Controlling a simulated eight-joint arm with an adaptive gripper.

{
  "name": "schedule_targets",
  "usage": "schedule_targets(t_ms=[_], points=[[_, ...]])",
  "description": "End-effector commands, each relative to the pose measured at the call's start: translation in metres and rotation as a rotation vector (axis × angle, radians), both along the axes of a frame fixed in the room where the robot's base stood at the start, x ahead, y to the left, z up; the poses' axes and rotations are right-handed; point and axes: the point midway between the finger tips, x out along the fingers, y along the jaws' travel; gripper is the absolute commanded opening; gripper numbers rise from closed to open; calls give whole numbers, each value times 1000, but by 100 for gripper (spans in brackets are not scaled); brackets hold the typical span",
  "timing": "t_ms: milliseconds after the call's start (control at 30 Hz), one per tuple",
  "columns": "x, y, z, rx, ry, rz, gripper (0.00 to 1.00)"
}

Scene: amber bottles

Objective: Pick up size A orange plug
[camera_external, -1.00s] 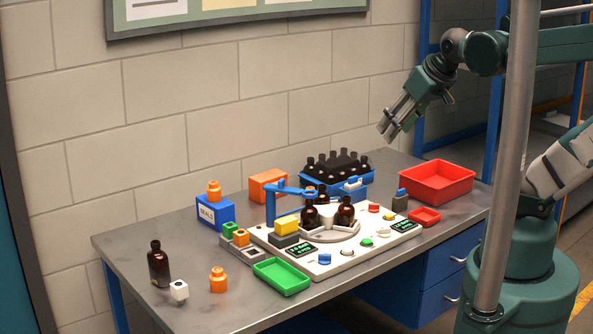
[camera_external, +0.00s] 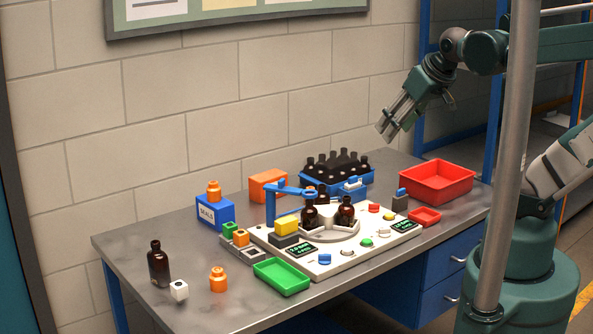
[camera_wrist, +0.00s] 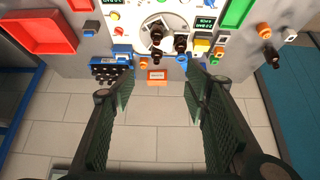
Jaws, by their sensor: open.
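Several orange pieces could be the plug, and no size mark is readable. A small orange block (camera_external: 240,237) sits in a grey stepped holder (camera_external: 252,255) beside a green block (camera_external: 229,229). An orange cap-like piece (camera_external: 218,280) stands on the table at the front left. Another orange piece (camera_external: 214,189) is on top of the blue SEALS box (camera_external: 209,213). My gripper (camera_external: 386,133) is open and empty, high above the back right of the table. Its spread fingers also show in the wrist view (camera_wrist: 158,88), with nothing between them.
An amber bottle (camera_external: 158,265) and a white cube (camera_external: 179,291) stand at the left. The white console (camera_external: 345,262) with bottles and a blue arm (camera_external: 290,190) fills the middle. A green tray (camera_external: 281,277), a red bin (camera_external: 437,181) and a blue bottle crate (camera_external: 338,187) surround it.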

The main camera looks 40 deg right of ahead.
Motion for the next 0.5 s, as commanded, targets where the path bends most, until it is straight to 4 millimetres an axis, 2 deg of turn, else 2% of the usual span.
schedule_targets(t_ms=[267, 500], points=[[21, -2, 6, -47, 28, 56, 46], [52, -6, 12, -112, 70, 144, 46]])
